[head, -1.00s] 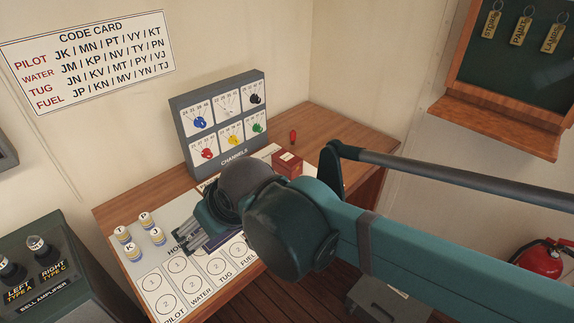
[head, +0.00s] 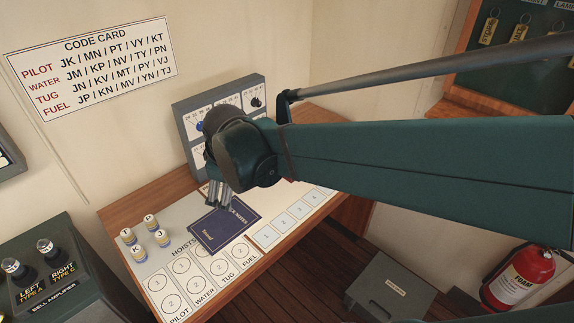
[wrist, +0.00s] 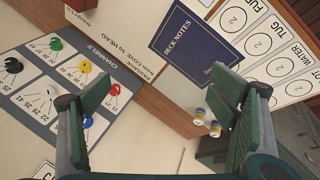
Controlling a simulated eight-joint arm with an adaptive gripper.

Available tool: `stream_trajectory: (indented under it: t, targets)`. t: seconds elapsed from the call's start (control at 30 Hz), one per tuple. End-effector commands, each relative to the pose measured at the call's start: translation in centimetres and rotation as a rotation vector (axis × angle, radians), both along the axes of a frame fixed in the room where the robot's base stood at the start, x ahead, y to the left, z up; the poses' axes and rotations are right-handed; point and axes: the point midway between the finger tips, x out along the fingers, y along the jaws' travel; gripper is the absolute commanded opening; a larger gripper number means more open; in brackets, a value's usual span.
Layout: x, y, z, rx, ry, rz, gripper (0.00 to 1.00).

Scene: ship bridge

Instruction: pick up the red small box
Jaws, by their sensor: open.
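The red small box (wrist: 80,14) shows at the top left edge of the wrist view, partly cut off, on the desk beside the channels panel. In the head view my arm hides it. My gripper (head: 218,196) hangs over the desk in front of the panel, beside the dark blue deck notes book. In the wrist view my gripper (wrist: 162,100) has its two green fingers wide apart with nothing held between them. The box lies beyond the fingertips, up and to the left.
The channels panel (head: 181,122) stands at the back of the desk. The deck notes book (head: 222,228) lies near my fingers. Several small labelled jars (head: 139,253) stand at the desk's left. A grey case (head: 390,288) and a fire extinguisher (head: 522,277) are at the lower right.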

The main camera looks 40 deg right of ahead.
Motion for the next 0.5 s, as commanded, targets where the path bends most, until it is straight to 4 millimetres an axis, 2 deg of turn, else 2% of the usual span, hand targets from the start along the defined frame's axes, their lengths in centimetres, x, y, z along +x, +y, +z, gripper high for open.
stream_trajectory:
  t: [0.5]
  targets:
    - [4.4,-7.9,-1.1,-0.189,0.179,0.244,0.84]
